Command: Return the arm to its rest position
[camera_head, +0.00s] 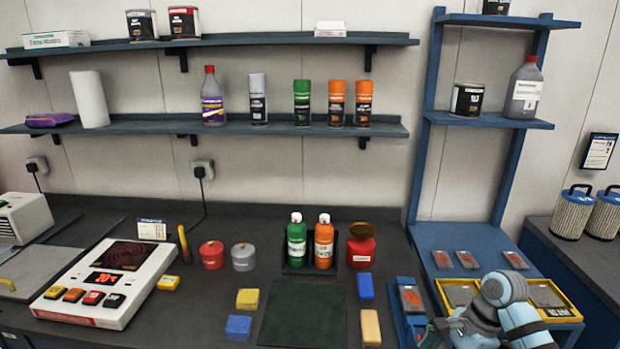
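My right arm shows at the bottom right, in front of a yellow-framed tray (572,312). Its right gripper (438,330) is low at the bottom edge, beside a narrow blue holder (398,322) with a dark, red-marked packet (411,299). The fingers are small and partly cut off, so I cannot tell whether they are open or shut or hold anything. My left arm and gripper are out of view.
A dark green mat (303,315) lies on the bench between blue and yellow blocks. A white control box (106,283) stands left. Green (296,241) and orange (324,242) bottles stand behind the mat. Shelves (215,127) hold cans. A blue shelf post (424,118) rises behind my arm.

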